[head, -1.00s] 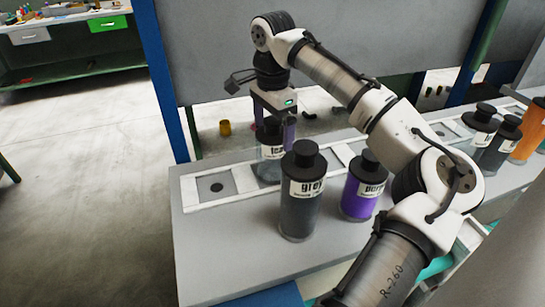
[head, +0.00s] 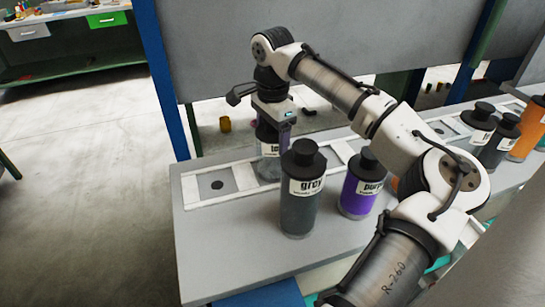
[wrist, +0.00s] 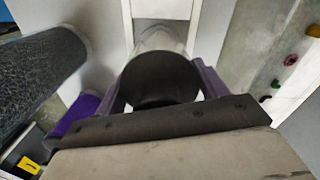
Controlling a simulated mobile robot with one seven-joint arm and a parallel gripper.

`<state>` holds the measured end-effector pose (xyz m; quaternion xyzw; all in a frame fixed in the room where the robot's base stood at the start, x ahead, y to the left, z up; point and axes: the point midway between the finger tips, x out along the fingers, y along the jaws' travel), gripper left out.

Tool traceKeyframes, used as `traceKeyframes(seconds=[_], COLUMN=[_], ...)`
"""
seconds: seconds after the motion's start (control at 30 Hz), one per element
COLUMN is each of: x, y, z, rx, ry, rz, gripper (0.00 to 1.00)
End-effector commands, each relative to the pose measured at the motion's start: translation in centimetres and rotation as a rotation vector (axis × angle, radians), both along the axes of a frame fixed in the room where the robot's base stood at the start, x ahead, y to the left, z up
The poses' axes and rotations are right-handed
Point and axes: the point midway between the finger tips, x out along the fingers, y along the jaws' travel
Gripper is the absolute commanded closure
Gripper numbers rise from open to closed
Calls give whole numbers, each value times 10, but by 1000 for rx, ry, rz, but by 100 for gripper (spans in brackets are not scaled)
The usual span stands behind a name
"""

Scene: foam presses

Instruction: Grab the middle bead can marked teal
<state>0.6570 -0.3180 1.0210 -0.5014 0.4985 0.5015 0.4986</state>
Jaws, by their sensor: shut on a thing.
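The can whose partly hidden label starts with "te" (head: 269,167) stands upright in the slotted strip behind the grey can, in the head view. My gripper (head: 273,135) comes down on it from above and is shut on its top, which the gripper hides in that view. In the wrist view the can's black cap (wrist: 160,78) sits between the two purple fingers of my gripper (wrist: 160,92). Whether the can has left its slot cannot be told.
A grey can (head: 300,200) stands in front, close to the held can. A purple can (head: 358,193) stands right of it, under my arm. More cans, including an orange one (head: 527,135), stand farther right. An empty square slot (head: 217,186) lies to the left.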

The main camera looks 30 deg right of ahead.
Motion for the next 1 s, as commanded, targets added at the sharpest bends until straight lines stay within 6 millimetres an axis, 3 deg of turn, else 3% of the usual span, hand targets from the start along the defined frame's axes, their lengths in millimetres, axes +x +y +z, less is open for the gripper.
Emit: traceKeyframes(seconds=[0.1,0.37,0.57,1.0], x=[0,0,0,1], y=[0,0,0,0], z=[1,4,18,96], rx=[0,0,0,1], ry=[-1,-1,-1,-3], rz=[0,0,0,0], gripper=[84,84,84,84])
